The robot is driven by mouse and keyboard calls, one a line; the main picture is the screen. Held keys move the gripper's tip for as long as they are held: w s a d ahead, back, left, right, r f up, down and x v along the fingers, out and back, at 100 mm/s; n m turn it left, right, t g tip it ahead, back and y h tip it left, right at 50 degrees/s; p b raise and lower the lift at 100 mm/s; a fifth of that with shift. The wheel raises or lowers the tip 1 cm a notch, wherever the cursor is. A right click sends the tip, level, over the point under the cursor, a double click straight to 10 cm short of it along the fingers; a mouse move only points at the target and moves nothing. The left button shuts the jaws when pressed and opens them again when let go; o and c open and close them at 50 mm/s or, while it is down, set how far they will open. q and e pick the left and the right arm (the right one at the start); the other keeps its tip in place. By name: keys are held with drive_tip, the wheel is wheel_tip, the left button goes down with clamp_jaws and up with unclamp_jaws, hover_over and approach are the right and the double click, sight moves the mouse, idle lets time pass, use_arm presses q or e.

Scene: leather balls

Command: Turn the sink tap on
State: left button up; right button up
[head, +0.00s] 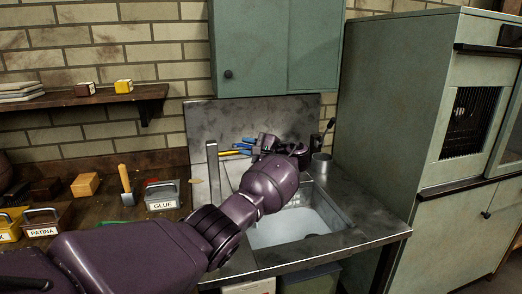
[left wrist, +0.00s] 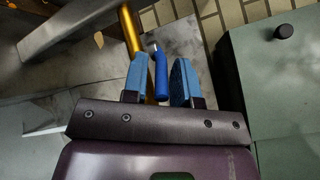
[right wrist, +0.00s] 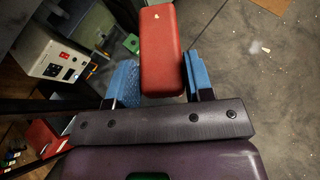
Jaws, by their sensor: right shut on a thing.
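A grey metal upright (head: 212,168), which looks like the tap, stands at the back left of the sink (head: 340,243). A similar grey bar (left wrist: 75,22) crosses the upper left of the left wrist view. My left gripper (head: 241,147) is over the back of the sink, its blue fingers apart. In the left wrist view, a blue rod (left wrist: 161,78) and a yellow rod (left wrist: 130,32) show at the fingers; I cannot tell whether they touch or belong to the tap. My right gripper (right wrist: 162,75) is shut on a red block (right wrist: 162,45), away from the sink.
A grey cup (head: 321,167) stands at the sink's back right. A glue caddy (head: 162,196), a wood-handled tool (head: 126,184) and a wooden block (head: 85,185) are on the bench at left. A green cabinet (head: 272,50) hangs above; a tall green unit (head: 395,100) bounds the right.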

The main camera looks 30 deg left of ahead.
use_arm(q)
drive_tip(key=shift+o, duration=0.9)
use_arm(e)
drive_tip(key=shift+f, duration=0.15)
use_arm(q)
drive_tip(key=d, duration=1.2)
drive_tip(key=shift+w, duration=0.1)
